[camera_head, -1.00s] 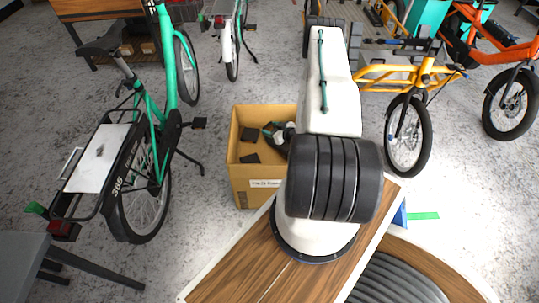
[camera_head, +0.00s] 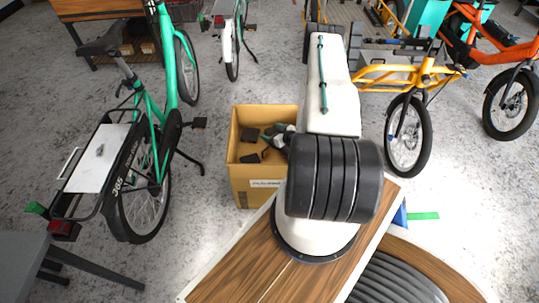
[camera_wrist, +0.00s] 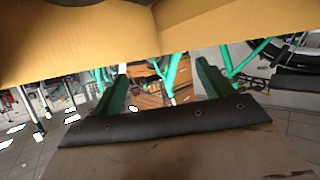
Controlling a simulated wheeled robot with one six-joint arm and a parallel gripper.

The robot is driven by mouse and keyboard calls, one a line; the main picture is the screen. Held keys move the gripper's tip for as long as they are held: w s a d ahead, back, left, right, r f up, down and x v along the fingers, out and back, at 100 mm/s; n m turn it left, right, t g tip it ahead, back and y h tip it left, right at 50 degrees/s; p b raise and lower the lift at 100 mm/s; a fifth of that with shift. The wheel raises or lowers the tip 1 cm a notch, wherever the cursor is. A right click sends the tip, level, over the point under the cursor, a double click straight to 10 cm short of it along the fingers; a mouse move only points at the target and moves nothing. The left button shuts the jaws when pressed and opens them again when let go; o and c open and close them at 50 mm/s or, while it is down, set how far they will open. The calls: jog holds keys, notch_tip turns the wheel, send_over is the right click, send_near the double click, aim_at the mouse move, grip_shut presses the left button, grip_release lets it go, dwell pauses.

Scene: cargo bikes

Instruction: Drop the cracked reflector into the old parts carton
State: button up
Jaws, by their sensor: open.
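The old parts carton (camera_head: 241,184) is an open cardboard box with a white label, standing on the floor left of my arm. Dark pieces (camera_head: 250,134) lie inside it; I cannot tell whether one is the cracked reflector. My gripper (camera_head: 272,135) is over the carton's opening, partly hidden by my own arm. In the wrist view my gripper's two green fingers (camera_wrist: 162,88) stand apart with nothing held between them. A tan cardboard surface (camera_wrist: 80,40) crosses the top of that view, apparently the carton.
A green bike (camera_head: 158,130) with a rear rack stands at left. A yellow cargo bike (camera_head: 408,80) and an orange bike (camera_head: 510,55) stand at right. A grey table corner (camera_head: 25,255) is at lower left. Floor between the green bike and the carton is clear.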

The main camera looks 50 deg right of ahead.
jog(key=v, duration=0.7)
jog(key=shift+s, duration=0.2)
jog(key=shift+r, duration=0.1)
